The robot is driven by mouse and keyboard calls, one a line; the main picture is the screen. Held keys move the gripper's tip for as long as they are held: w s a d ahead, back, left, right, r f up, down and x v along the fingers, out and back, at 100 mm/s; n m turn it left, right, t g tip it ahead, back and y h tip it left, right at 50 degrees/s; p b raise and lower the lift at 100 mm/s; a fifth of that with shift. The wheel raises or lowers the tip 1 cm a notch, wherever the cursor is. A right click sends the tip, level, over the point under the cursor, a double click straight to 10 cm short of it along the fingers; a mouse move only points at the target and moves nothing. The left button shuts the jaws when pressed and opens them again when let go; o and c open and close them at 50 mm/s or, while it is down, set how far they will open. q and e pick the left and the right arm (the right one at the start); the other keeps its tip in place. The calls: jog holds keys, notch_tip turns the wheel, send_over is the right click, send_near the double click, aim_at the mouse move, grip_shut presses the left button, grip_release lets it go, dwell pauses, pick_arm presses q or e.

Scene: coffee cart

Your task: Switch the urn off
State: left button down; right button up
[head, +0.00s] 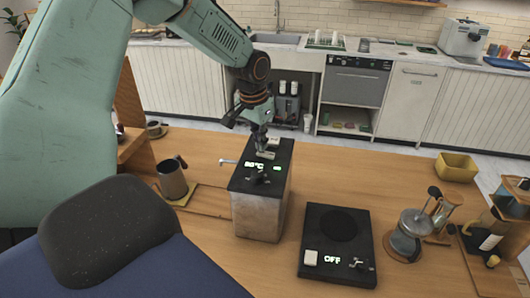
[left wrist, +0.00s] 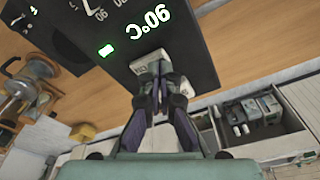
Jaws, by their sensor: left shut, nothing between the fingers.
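The urn (head: 260,212) is a box with a pale metal body and a black top, standing on the wooden counter. Its top shows a lit 90°C display (head: 254,164) and a green light (head: 277,168); both also show in the left wrist view, the display upside down (left wrist: 150,26). A pale rocker switch (head: 265,155) sits at the far end of the top, partly hidden by my left gripper (head: 262,148). In the left wrist view the shut, empty fingertips (left wrist: 159,68) are over the pale switch (left wrist: 144,64); I cannot tell whether they touch it. My right gripper is not in view.
A black hot plate (head: 318,268) reading OFF stands to the right of the urn. A jug (head: 172,180) stands to its left. A glass brewer (head: 408,238) and a yellow bin (head: 455,167) are farther right. The counter behind the hot plate is clear.

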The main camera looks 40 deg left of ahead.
pick_arm(q)
jog(key=shift+s+d+f, duration=0.1)
jog(key=shift+s, duration=0.15)
